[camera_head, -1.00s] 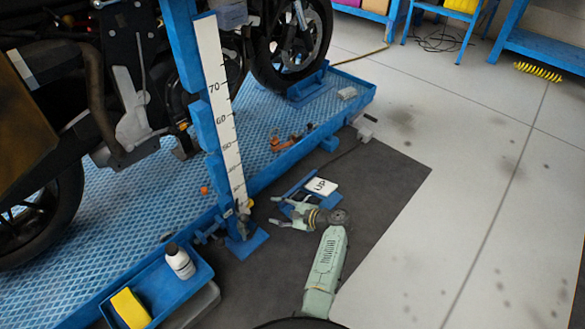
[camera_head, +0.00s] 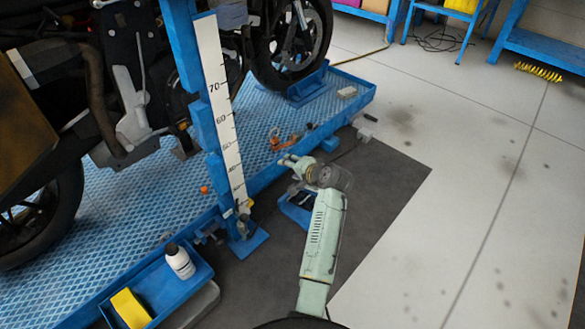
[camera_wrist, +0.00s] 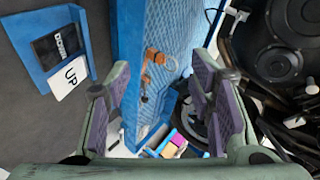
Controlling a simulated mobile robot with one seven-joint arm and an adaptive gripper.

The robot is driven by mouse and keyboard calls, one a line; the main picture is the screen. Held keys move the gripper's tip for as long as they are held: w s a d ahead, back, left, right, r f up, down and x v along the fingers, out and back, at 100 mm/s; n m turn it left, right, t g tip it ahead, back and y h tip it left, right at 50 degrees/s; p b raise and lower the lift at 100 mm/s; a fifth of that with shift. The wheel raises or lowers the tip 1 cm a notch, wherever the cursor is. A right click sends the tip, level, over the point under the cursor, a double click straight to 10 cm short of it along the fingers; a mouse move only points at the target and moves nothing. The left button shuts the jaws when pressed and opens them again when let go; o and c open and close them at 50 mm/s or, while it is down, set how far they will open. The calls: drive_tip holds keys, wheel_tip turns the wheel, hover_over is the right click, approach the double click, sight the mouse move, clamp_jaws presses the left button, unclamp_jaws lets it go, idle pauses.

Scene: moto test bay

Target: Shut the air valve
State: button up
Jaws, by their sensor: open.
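My gripper (camera_head: 292,163) is open and empty above the dark mat, beside the blue lift platform (camera_head: 120,215). In the wrist view its two purple-padded fingers (camera_wrist: 158,105) are wide apart, with the platform's edge and floor below between them. A small fitting with a yellowish part (camera_head: 243,220) sits at the foot of the blue post, left of my gripper; it may be the air valve, but it is too small to be sure. I cannot read a handle position. Orange and dark small items (camera_head: 277,140) lie on the platform beyond my gripper and show in the wrist view (camera_wrist: 152,57).
The blue pedal box (camera_head: 297,212) marked UP and DOWN (camera_wrist: 62,52) lies on the mat below my gripper. The post with its scale (camera_head: 218,95) and the motorcycle (camera_head: 120,100) stand at left. A blue tray (camera_head: 190,285) holds a white bottle. Floor at right is clear.

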drive_tip(key=shift+r, duration=0.15)
drive_tip(key=d+f+n+b, duration=0.2)
drive_tip(key=d+f+n, duration=0.3)
drive_tip(key=d+f, duration=0.15)
drive_tip(key=n+y+b, duration=0.3)
drive_tip(key=n+y, duration=0.6)
drive_tip(key=n, duration=0.7)
approach(248, 219)
drive_tip(key=x, duration=0.5)
drive_tip(key=b+x, duration=0.1)
drive_tip(key=x, duration=0.4)
drive_tip(key=shift+f, duration=0.25)
